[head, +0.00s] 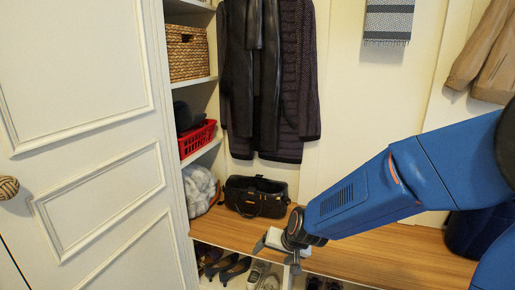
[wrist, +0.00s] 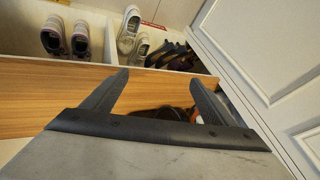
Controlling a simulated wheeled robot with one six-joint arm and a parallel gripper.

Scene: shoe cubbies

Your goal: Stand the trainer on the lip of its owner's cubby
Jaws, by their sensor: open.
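A white and grey pair of trainers shows in a cubby under the bench, as a left shoe (wrist: 128,30) and a right shoe (wrist: 140,50) in the wrist view. Another pair, grey with pink (wrist: 52,36), is in the neighbouring cubby to the left there. I cannot tell which shoe is the task's trainer or whose cubby is whose. In the head view the white pair (head: 258,275) is at the bottom edge, partly cut off. My gripper (head: 277,257) is open and empty above the bench's front edge; its two fingers also show in the wrist view (wrist: 158,78).
The wooden bench (head: 350,255) runs across, with a black bag (head: 255,197) on it. Dark heeled shoes (head: 236,268) share the cubby row. A white panelled door (head: 85,130) is at the left. Shelves hold a red basket (head: 197,138). Coats (head: 265,80) hang behind.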

